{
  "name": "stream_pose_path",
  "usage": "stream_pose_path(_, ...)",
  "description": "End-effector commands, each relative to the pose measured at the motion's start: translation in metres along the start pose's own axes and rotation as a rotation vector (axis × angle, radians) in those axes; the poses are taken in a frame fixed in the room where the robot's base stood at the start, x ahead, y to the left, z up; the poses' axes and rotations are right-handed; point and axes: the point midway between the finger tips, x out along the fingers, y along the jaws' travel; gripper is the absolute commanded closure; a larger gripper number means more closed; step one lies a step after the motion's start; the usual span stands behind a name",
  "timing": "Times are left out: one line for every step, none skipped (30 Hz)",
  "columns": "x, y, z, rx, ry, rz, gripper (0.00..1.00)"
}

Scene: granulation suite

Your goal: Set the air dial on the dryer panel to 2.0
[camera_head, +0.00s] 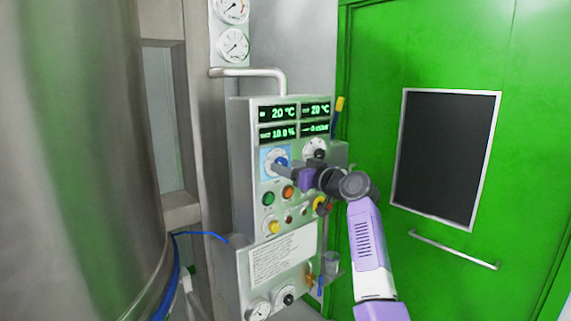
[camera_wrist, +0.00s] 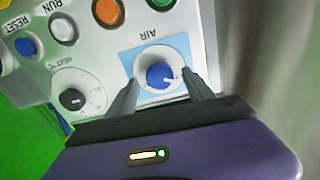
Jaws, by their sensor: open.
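The air dial is a blue knob (camera_wrist: 160,75) on a white round scale inside a light blue square marked AIR. It also shows at the upper left of the dryer panel in the head view (camera_head: 281,162). A white pointer mark shows on the knob, but the scale numbers are too small to read. My gripper (camera_wrist: 158,92) is open, with one finger on each side of the dial. It is close to the panel; I cannot tell whether the fingers touch the knob. In the head view, my gripper partly covers the dial. The dryer panel (camera_head: 240,190) is a grey upright box.
A second dial with a black knob (camera_wrist: 73,99) sits beside the air dial. Green (camera_head: 268,198) and orange (camera_head: 288,191) buttons lie just below it. Displays (camera_head: 278,113) are above. A steel vessel (camera_head: 80,160) stands left, a green door (camera_head: 520,150) right.

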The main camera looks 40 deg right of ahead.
Motion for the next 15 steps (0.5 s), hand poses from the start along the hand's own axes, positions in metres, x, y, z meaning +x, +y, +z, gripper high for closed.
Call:
stream_pose_path(0.005, 0.0, -0.002, 0.001, 0.0, -0.001, 0.39)
stream_pose_path(0.007, 0.0, -0.001, 0.002, 0.0, -0.001, 0.39)
stream_pose_path(0.01, 0.0, -0.001, 0.002, 0.001, 0.0, 0.39)
stream_pose_path(0.011, 0.0, -0.001, 0.002, 0.0, 0.0, 0.39)
stream_pose_path(0.013, 0.0, 0.0, 0.001, 0.0, 0.0, 0.39)
stream_pose_path(0.014, 0.0, 0.0, 0.001, 0.0, 0.001, 0.39)
stream_pose_path(0.014, 0.0, 0.0, 0.0, 0.0, 0.001, 0.39)
stream_pose_path(0.015, 0.0, 0.0, 0.0, 0.0, 0.001, 0.39)
stream_pose_path(0.015, 0.0, 0.0, 0.0, 0.0, 0.001, 0.39)
stream_pose_path(0.015, 0.0, 0.0, 0.0, 0.0, 0.001, 0.39)
stream_pose_path(0.015, 0.0, 0.0, 0.0, 0.0, 0.001, 0.39)
stream_pose_path(0.015, 0.0, 0.0, 0.0, 0.0, 0.001, 0.39)
stream_pose_path(0.015, 0.0, 0.0, 0.0, 0.0, 0.001, 0.39)
stream_pose_path(0.015, 0.0, 0.0, 0.0, 0.0, 0.001, 0.39)
stream_pose_path(0.015, 0.0, 0.0, 0.0, 0.0, 0.001, 0.39)
